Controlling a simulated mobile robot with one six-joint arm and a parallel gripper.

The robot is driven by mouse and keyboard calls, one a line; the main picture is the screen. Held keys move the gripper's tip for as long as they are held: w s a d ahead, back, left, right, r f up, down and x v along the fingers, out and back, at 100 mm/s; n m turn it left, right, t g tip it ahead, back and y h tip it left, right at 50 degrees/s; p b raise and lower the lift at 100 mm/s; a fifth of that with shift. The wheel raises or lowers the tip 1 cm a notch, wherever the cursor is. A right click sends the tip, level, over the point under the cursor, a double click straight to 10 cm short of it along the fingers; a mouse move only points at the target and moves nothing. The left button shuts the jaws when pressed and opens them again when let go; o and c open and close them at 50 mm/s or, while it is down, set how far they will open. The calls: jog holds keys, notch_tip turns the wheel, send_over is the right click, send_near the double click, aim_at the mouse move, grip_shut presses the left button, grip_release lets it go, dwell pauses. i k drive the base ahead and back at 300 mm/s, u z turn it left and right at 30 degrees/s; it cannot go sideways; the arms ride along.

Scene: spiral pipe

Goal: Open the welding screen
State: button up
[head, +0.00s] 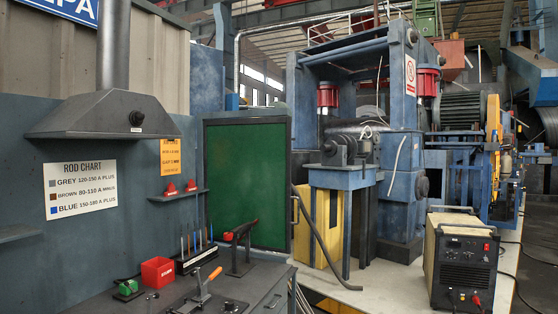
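The welding screen (246,186) is a green panel in a dark frame. It stands upright behind the right end of the dark workbench (262,279), beside the blue-grey wall. Its green face is turned toward me, and a small dark fitting shows at its right edge. A red-and-black torch-like tool on a stand hides a little of its lower left part. My gripper is not in view.
The workbench holds a red box (157,272), a rod rack (195,258) and an orange-handled clamp (208,286). A welding machine (462,262) stands at the right, with cables nearby. Large blue machinery (403,185) fills the back. Pale floor shows between bench and welder.

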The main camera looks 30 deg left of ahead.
aim_at(248, 162)
jog(key=u, duration=0.7)
jog(key=i, duration=1.05)
jog(key=u, duration=0.75)
jog(key=k, duration=0.25)
jog(key=u, duration=3)
